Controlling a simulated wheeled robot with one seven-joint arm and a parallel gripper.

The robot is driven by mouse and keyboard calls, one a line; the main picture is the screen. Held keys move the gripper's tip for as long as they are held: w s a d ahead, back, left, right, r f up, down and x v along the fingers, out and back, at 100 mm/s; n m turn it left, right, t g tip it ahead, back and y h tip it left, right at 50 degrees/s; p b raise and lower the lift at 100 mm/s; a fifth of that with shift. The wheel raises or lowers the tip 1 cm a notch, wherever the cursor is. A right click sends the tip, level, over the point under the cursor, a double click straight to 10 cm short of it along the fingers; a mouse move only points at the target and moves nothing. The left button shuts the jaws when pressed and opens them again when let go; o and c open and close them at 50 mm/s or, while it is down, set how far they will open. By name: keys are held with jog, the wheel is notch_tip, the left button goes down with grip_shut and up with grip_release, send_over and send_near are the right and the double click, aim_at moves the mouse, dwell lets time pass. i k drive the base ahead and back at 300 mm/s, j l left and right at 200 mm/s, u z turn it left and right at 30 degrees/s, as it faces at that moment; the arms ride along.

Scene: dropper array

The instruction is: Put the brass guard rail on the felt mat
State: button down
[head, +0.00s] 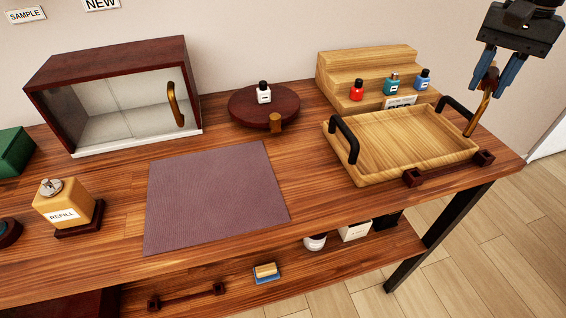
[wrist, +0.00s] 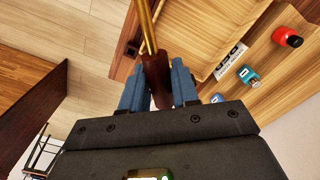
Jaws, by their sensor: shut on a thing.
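The brass guard rail (head: 478,114) is a thin gold rod that hangs tilted from my gripper (head: 490,78) at the upper right of the head view. My blue fingers are shut on its reddish-brown end piece. In the wrist view the rail (wrist: 146,28) runs up from between the fingers (wrist: 157,82). The purple felt mat (head: 215,200) lies bare on the bench, well to the left of my gripper.
A wooden tray (head: 355,174) with black handles stands right of the mat, a dark red bracket (head: 448,168) along its front. Behind it, a stepped rack (head: 345,66) holds small bottles. A round stand (head: 245,108) with a white bottle, a glass-fronted cabinet (head: 110,50) and a refill bottle (head: 62,205) surround the mat.

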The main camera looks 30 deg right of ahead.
aim_at(214, 200)
jog(key=i+j+z, duration=0.15)
jog(key=j, duration=0.7)
jog(key=i+j+z, duration=0.15)
jog(key=j, duration=0.75)
jog(key=i+j+z, duration=0.2)
jog(key=j, duration=0.65)
jog(key=k, duration=0.1)
